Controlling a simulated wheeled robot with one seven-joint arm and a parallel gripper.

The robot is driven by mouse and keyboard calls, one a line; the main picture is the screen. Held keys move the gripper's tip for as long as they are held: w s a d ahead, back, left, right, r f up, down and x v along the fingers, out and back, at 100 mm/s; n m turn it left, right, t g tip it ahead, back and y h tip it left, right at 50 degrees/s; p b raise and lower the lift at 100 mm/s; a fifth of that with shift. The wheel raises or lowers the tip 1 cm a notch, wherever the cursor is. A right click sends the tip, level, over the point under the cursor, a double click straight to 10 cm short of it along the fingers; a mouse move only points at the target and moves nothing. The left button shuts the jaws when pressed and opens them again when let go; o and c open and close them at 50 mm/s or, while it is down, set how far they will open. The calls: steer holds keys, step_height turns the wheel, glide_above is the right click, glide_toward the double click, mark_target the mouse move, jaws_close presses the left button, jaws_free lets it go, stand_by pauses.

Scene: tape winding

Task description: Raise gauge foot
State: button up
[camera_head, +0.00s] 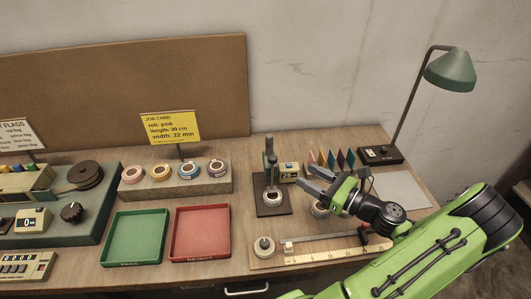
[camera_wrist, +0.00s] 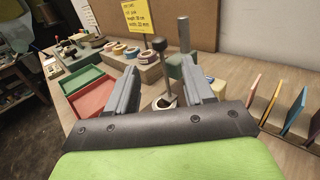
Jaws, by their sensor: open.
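The gauge stands on a dark base plate (camera_head: 283,210) right of the trays, with an upright post and a knob-topped stem (camera_head: 270,160). A small display box (camera_head: 289,172) is beside it. My gripper (camera_head: 310,179) is open just right of the gauge, its fingers pointing left. In the wrist view, the dark round knob (camera_wrist: 158,43) and thin stem appear between the open fingers of my gripper (camera_wrist: 160,68), ahead of them. A pale ring-shaped part (camera_wrist: 165,102) shows low between the fingers. I cannot tell whether the gauge foot is raised, and no finger visibly touches the gauge.
A green tray (camera_head: 137,263) and a red tray (camera_head: 202,258) lie to the left. Tape rolls (camera_head: 189,169) sit on a wooden block behind them. A ruler board (camera_head: 320,251) lies in front. Coloured flags (camera_head: 331,160) and a green lamp (camera_head: 451,70) stand at the back right.

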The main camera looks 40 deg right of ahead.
steer(key=b, duration=0.2)
glide_above(272, 174)
steer(key=w, duration=0.2)
steer(key=shift+f, duration=0.1)
jaws_close()
